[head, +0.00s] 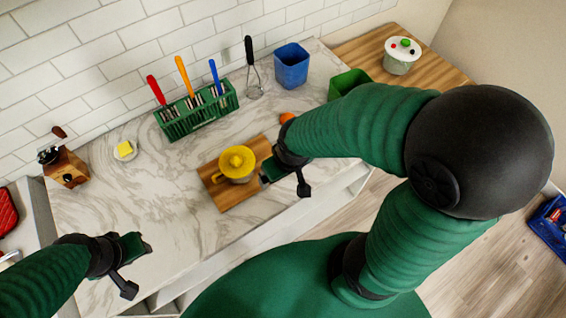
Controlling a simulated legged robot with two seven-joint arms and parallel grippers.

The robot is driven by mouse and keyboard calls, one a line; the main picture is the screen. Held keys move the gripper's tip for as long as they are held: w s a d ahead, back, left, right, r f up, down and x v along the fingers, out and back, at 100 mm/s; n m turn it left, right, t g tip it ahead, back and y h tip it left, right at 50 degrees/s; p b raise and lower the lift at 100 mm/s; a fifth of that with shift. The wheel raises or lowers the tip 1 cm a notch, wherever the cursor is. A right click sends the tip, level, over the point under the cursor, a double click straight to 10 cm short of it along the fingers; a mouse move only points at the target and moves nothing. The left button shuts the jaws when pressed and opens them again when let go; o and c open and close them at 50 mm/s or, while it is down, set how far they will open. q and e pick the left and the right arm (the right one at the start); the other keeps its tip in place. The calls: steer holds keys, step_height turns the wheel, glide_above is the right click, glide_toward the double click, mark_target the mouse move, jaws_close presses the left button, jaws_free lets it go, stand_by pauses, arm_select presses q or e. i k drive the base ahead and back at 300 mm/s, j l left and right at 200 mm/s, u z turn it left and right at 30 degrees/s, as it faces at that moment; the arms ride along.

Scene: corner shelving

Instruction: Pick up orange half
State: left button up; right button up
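The orange half (287,117) sits on the marble counter (160,212), behind the wrist of my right arm. Only a small orange part of it shows; my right wrist and forearm hide the rest. My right gripper (285,183) is open and points toward the front of the counter, just right of the wooden board. Its fingers are apart with nothing visible between them, and they are nearer the front edge than the orange half. My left gripper (139,268) is open and empty at the counter's front left, far from the orange half.
Behind are a green utensil rack (199,117), a whisk (251,72), a blue bin (291,67) and a green bin (345,83).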

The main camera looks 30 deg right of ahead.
mark_target(285, 117)
steer(key=i+l, duration=0.1)
steer(key=l, duration=0.55)
steer(key=i+l, duration=0.1)
steer(key=l, duration=1.25)
steer(key=i+u, duration=0.05)
steer(key=i, duration=0.05)
